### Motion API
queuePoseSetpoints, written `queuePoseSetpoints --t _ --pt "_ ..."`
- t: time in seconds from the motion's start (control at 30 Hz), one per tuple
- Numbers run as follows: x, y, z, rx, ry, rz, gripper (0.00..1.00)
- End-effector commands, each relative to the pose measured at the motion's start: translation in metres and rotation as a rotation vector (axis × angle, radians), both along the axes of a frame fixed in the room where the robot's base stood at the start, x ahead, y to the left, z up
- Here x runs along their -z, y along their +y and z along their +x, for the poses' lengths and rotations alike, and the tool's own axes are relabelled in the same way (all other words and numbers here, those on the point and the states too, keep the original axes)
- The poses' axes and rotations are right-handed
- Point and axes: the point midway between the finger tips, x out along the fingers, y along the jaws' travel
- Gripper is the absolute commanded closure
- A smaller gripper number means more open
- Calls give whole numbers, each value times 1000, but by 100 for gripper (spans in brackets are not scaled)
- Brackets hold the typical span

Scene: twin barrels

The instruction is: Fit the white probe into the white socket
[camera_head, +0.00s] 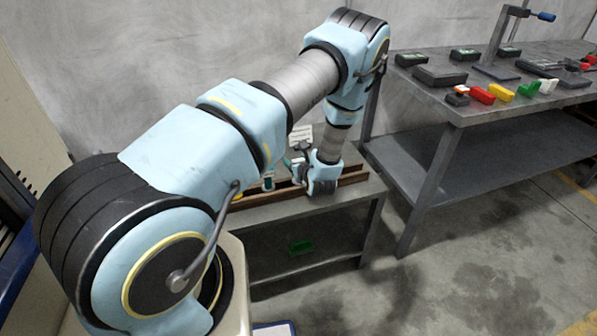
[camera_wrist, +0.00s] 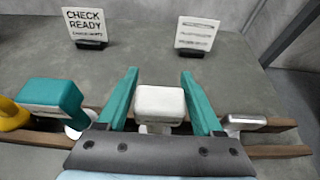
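The white block-shaped head of what looks like the white probe (camera_wrist: 160,102) sits between the teal fingers of my gripper (camera_wrist: 159,76) in the wrist view. The fingers are apart, one on each side, with a thin gap that seems to show beside the head. A pale stem shows below the head, and the rest is hidden behind my gripper. A small white piece (camera_head: 548,86) stands on the far bench in the head view. I cannot tell whether it is the white socket. In the head view my arm largely hides the gripper and probe.
A teal-green piece (camera_wrist: 52,98) and a yellow one (camera_wrist: 12,114) are left of my gripper; a pale grey piece (camera_wrist: 243,122) is right, by wooden rails (camera_wrist: 270,152). Two signs (camera_wrist: 85,22) stand behind. The bench (camera_head: 440,105) holds several coloured pieces and a clamp (camera_head: 497,38).

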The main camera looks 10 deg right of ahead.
Motion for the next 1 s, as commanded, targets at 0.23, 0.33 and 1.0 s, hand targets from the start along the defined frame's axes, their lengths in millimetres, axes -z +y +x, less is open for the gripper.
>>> queuePoseSetpoints --t 0.23,0.33,1.0 --pt "0 0 0 0 0 0 62" --pt "0 0 0 0 0 0 73" --pt "-9 0 0 0 -1 0 100"
